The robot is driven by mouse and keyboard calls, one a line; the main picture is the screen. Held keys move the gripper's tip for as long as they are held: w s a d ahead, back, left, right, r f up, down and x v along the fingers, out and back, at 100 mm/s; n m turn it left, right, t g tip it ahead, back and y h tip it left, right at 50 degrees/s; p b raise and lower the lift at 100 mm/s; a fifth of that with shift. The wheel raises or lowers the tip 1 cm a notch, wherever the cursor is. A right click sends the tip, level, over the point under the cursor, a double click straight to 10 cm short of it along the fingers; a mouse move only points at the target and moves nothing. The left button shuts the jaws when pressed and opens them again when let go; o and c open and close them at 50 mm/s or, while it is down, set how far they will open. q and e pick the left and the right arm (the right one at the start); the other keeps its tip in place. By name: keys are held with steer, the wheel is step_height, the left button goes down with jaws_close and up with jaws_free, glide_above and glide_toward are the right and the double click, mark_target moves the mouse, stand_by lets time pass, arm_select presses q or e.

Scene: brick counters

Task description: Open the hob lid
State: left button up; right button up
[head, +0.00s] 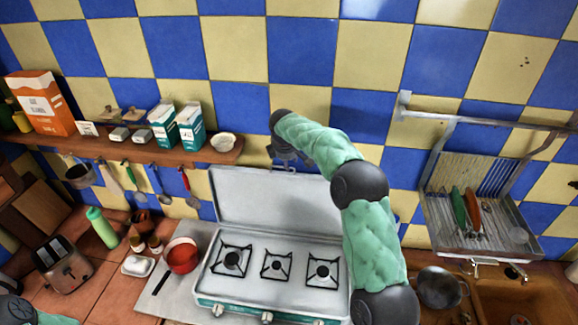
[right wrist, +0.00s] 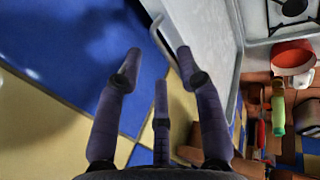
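The hob (head: 270,270) is a white three-burner unit on the counter. Its pale grey lid (head: 275,202) stands raised behind the burners, against the wall side. My right gripper (head: 287,155) is at the lid's top edge, partly hidden by that lid and my own arm. In the right wrist view my right gripper (right wrist: 159,55) has its fingers spread. A curved handle (right wrist: 158,28) on the lid (right wrist: 205,50) reaches toward the space between the fingertips; I cannot tell whether they touch. My left gripper is out of view.
A shelf (head: 150,152) with boxes and hanging utensils is on the wall at left. A red pot (head: 182,256), green bottle (head: 101,228) and toaster (head: 62,264) stand left of the hob. A dish rack (head: 480,215) hangs at right above the sink (head: 530,300).

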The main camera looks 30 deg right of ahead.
steer(key=v, duration=0.7)
stand_by(0.3)
steer(key=s+a+f+m+g+y, duration=0.15)
steer(key=s+a+f, duration=0.3)
steer(key=f, duration=0.65)
steer(key=s+a+f+m+y, duration=0.2)
steer(key=s+a+f, duration=0.3)
steer(key=f, duration=0.6)
steer(key=s+a+f+m+g+y, duration=0.15)
steer(key=s+a+f, duration=0.25)
steer(key=a+f, duration=0.5)
steer(key=s+a+f+m+y, duration=0.1)
steer(key=s+a+f+m, duration=0.2)
steer(key=s, duration=0.6)
steer(key=s+a+f+m+g, duration=0.1)
steer(key=s+f+m, duration=0.3)
steer(key=s, duration=0.6)
steer(key=s+a+f+m+y, duration=0.1)
steer(key=s+a+f+m, duration=0.1)
steer(key=s+f, duration=0.5)
step_height(320, 180, down, 27)
steer(key=a+b, duration=0.1)
steer(key=b, duration=2.9)
steer(key=shift+a+n, duration=0.4)
